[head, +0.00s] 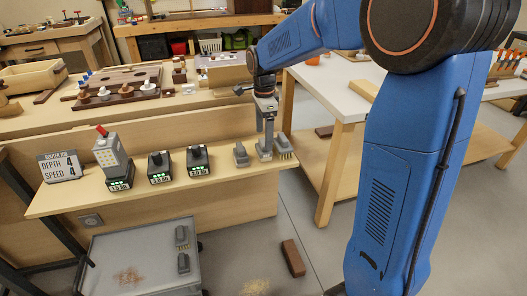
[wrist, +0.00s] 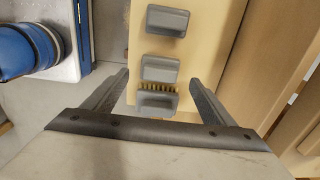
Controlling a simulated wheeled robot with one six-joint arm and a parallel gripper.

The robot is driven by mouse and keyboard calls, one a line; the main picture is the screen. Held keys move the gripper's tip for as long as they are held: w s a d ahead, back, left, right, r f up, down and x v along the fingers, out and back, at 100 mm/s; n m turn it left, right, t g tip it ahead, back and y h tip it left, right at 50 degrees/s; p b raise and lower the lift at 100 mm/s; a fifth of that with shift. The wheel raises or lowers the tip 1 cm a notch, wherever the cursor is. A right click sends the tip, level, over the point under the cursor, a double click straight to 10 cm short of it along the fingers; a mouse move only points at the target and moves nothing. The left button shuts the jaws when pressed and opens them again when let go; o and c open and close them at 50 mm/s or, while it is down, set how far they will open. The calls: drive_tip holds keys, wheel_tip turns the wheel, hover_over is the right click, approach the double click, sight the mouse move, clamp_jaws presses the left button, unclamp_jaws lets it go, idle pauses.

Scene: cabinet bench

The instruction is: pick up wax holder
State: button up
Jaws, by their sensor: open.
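Grey, block-like pieces stand in a row at the right end of the wooden shelf; none is labelled, so I cannot tell for sure which is the wax holder. The left grey block (head: 241,155) is at the top of the wrist view (wrist: 167,20). The middle grey block (head: 264,151) also shows in the wrist view (wrist: 160,68). The grey brush (head: 285,147) with tan bristles is nearest my palm in the wrist view (wrist: 157,102). My gripper (head: 265,128) is open and empty, pointing down over the middle block and brush. Its fingers (wrist: 160,77) lie either side of the row.
Black devices with green displays (head: 159,167) stand left along the shelf (head: 225,184), beside a "DEPTH SPEED 4" sign (head: 59,165). A grey cart (head: 135,258) stands below. A white-topped table (head: 335,88) is close on the right.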

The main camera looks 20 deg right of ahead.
sight(263, 142)
drive_tip(key=shift+a+f, duration=0.1)
drive_tip(key=shift+f, duration=3.2)
drive_tip(key=c, duration=1.4)
drive_tip(key=shift+o, duration=0.2)
drive_tip(key=shift+r, duration=0.1)
wheel_tip(263, 142, up, 10)
drive_tip(key=shift+f, duration=0.1)
drive_tip(key=o, duration=0.6)
drive_tip(key=shift+c, duration=1.3)
